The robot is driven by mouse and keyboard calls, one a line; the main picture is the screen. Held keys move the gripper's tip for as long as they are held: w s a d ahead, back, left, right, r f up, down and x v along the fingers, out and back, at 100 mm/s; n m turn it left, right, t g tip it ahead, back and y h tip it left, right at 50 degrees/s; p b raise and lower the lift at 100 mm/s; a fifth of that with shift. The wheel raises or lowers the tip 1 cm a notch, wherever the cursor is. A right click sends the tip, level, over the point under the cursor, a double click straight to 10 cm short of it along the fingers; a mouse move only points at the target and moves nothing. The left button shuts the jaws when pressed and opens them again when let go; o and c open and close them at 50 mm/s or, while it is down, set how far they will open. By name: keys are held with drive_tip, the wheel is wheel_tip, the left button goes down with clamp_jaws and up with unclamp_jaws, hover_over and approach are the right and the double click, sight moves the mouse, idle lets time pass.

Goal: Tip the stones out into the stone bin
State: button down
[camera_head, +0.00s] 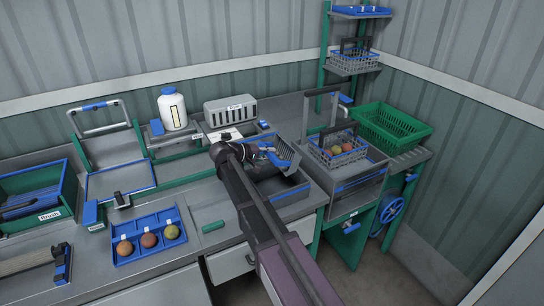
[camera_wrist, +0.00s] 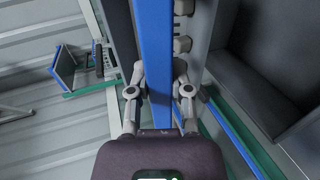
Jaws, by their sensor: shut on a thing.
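My gripper (camera_wrist: 160,78) is shut on a long blue bar (camera_wrist: 154,40), with one finger on each side of it. The bar seems to be the edge or handle of a grey ribbed tray (camera_head: 286,153), which looks tilted. Several grey stone-like lumps (camera_wrist: 182,45) show beside the bar in the wrist view. In the head view my gripper (camera_head: 266,156) is partly hidden behind my arm. A grey open container with a blue rim (camera_head: 291,195), perhaps the stone bin, lies just below the tray. A dark grey hollow (camera_wrist: 265,85) shows at right in the wrist view.
A blue tray (camera_head: 150,235) with several round fruits lies on the left bench. A white bottle (camera_head: 172,110) and a grey slotted box (camera_head: 230,111) stand behind.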

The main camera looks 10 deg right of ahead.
drive_tip(key=shift+s+a+f+t+h+b, duration=0.2)
drive_tip(key=shift+a+f+h+b, duration=0.4)
drive_tip(key=shift+b, duration=1.05)
drive_tip(key=shift+s+a+f+t+h+b, duration=0.1)
drive_tip(key=shift+a+f+t+h+b, duration=0.15)
drive_tip(key=shift+h+b, duration=1)
drive_tip(key=shift+s+a+f+t+h+b, duration=0.1)
drive_tip(key=shift+a+f+t+h+b, duration=0.3)
drive_tip(key=shift+b, duration=1.65)
drive_tip(key=shift+r+p, duration=0.6)
drive_tip(key=shift+r, duration=0.1)
drive_tip(key=shift+f+b, duration=0.75)
